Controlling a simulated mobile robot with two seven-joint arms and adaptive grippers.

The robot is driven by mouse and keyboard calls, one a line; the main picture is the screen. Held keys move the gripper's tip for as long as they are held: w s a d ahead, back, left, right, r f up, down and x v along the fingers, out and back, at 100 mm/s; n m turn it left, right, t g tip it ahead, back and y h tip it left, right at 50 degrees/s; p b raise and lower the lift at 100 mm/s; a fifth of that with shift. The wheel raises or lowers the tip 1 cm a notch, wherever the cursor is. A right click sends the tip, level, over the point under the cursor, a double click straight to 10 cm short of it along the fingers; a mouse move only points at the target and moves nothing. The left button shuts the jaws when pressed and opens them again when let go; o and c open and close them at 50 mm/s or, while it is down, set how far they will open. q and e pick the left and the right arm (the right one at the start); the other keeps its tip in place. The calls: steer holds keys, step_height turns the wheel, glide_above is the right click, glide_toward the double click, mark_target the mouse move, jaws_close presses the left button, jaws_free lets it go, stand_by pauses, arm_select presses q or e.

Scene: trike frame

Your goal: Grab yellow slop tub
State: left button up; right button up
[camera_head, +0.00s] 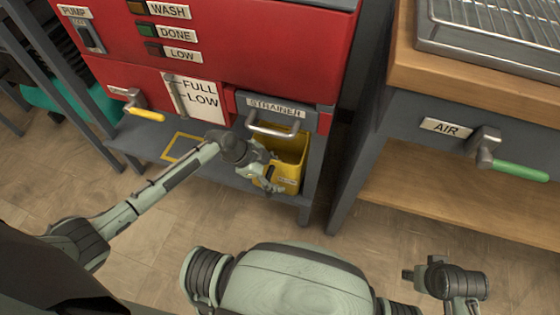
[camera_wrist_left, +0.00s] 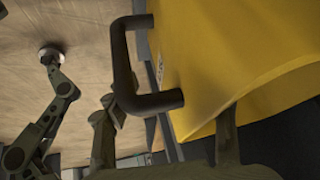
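The yellow slop tub (camera_head: 291,150) stands on the grey lower shelf beneath the strainer drawer of the red machine. Its yellow wall (camera_wrist_left: 235,50) fills the upper right of the left wrist view, with a dark handle (camera_wrist_left: 122,60) standing out from it. My left gripper (camera_head: 270,178) is at the tub's front left side and hides part of it. In the wrist view its fingers are apart, one on the outer side of the handle and one close to the tub wall. Whether they touch the tub cannot be told.
The strainer drawer (camera_head: 274,107) with its metal handle is just above the tub. A yellow outline (camera_head: 185,148) marks the shelf to the left. A yellow-handled valve (camera_head: 140,106) juts out at left. A wooden bench (camera_head: 480,205) with a green-handled air valve (camera_head: 515,169) stands at right.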

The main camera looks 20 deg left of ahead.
arm_select(q)
steer(key=shift+a, duration=0.1)
jaws_close()
stand_by(0.4)
